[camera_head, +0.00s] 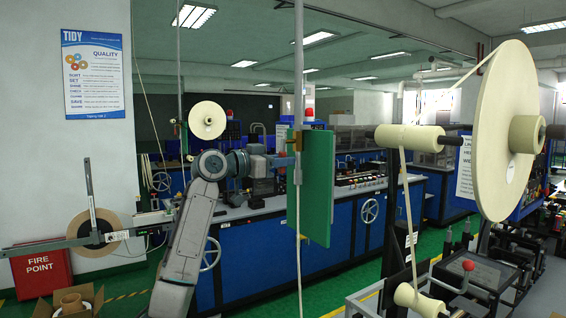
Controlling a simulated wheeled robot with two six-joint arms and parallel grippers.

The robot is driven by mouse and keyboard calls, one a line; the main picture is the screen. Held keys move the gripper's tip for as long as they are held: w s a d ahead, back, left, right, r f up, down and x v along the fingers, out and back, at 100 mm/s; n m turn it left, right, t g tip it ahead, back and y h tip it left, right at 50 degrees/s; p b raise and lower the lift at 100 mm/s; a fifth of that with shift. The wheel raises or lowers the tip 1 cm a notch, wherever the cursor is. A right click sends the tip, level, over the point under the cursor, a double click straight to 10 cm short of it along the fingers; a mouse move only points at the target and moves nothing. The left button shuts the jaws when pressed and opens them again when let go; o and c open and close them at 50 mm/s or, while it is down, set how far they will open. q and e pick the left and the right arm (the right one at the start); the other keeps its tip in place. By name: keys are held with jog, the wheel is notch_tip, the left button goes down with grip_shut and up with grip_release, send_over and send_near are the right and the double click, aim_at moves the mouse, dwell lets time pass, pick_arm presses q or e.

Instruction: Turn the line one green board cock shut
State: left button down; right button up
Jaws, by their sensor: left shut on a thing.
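The green board (319,185) hangs upright right of the middle, beside a thin grey vertical pipe (299,70). A small brass-coloured cock (294,139) sits on this pipe at the board's left edge. My left arm rises from the bottom and bends right at a blue wrist. My left gripper (284,160) is at the pipe, just below the cock's body, and is shut on the cock's handle. The fingers and handle are small and dark here, so the handle's exact angle cannot be told. My right gripper is not in view.
A large cream tape reel (508,130) and rollers stand close on the right. Blue machines (260,250) run behind the board. A red fire point box (42,276) and a cardboard box (70,303) are at lower left.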

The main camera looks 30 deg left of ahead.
pick_arm(q)
jog(key=w+a+r+m, duration=0.2)
jog(key=a+r+m, duration=0.1)
jog(key=m, duration=1.3)
jog(key=shift+a+r+m, duration=0.3)
jog(key=shift+r+m, duration=0.1)
jog(key=shift+r, duration=0.45)
jog(key=shift+w, duration=0.1)
jog(key=c, duration=1.4)
grip_release()
jog(key=shift+o, duration=0.2)
